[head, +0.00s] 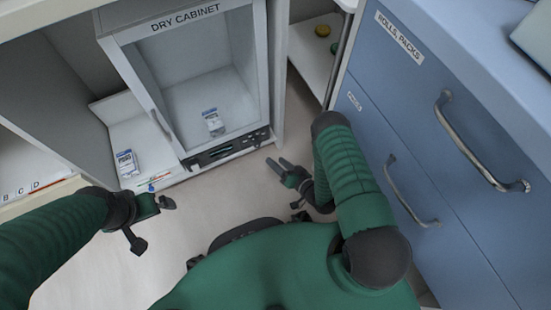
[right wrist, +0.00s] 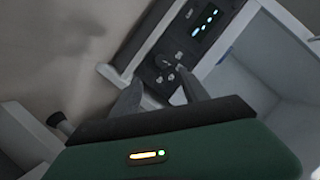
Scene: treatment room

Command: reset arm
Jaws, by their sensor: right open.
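My right gripper (head: 279,163) is open and empty, held low in front of the dry cabinet's lower right corner. In the right wrist view its two fingers (right wrist: 160,90) are apart, with nothing between them, and the cabinet's control panel (right wrist: 172,62) shows beyond. My left gripper (head: 153,222) is at the lower left, over the floor; its fingers are spread apart and hold nothing. My right arm (head: 355,180) is bent beside the blue drawers.
The dry cabinet (head: 184,22) has a small labelled pack (head: 212,122) inside. Another pack (head: 127,163) lies on the white surface to its left. Blue drawers (head: 430,130) with metal handles stand close at the right. Bare floor (head: 200,205) lies between my arms.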

